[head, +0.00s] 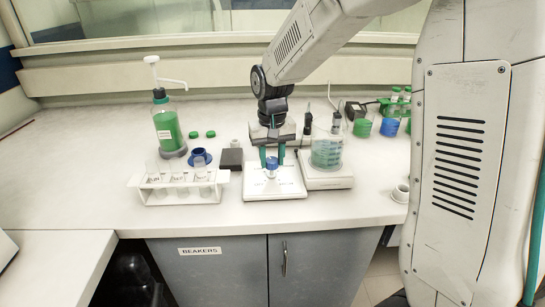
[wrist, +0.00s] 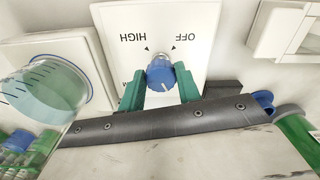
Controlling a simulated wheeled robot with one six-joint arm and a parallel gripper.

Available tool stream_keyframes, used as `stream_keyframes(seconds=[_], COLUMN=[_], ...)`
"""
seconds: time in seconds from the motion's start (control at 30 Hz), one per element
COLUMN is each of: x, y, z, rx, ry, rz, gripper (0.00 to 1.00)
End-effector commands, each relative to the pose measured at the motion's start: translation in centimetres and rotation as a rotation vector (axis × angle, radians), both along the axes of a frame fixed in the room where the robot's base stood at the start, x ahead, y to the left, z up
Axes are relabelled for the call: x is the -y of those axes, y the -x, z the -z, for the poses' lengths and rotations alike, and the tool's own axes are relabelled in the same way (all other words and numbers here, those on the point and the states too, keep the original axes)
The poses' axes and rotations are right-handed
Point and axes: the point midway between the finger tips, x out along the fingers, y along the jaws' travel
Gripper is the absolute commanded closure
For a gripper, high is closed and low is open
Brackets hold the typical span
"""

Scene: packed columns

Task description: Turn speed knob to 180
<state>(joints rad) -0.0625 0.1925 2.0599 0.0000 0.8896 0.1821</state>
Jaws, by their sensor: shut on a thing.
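The speed knob (wrist: 160,72) is blue and sits on a white panel (wrist: 207,20) in the wrist view. The panel carries the words HIGH and OFF, upside down in this view, with small dark arrow marks. A pale mark shows on the knob's lower edge. In the head view the knob (head: 271,165) stands on a white base plate (head: 286,190). My gripper (wrist: 159,71) is shut on the knob, one teal finger at each side. In the head view my gripper (head: 272,157) reaches down from above. I cannot read a 180 mark.
Right of the plate, a beaker (head: 327,149) of teal liquid stands on a white device (head: 326,178). The counter's left part is clear.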

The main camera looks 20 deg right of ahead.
Motion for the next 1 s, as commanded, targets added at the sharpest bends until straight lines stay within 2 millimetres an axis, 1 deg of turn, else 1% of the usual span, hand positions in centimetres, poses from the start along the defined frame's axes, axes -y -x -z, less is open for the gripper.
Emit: stream_keyframes(seconds=[1.0], x=[-0.32], y=[-0.34], z=[-0.08], rx=[0.003], ry=[-0.001], rz=[0.947], gripper=[0.89])
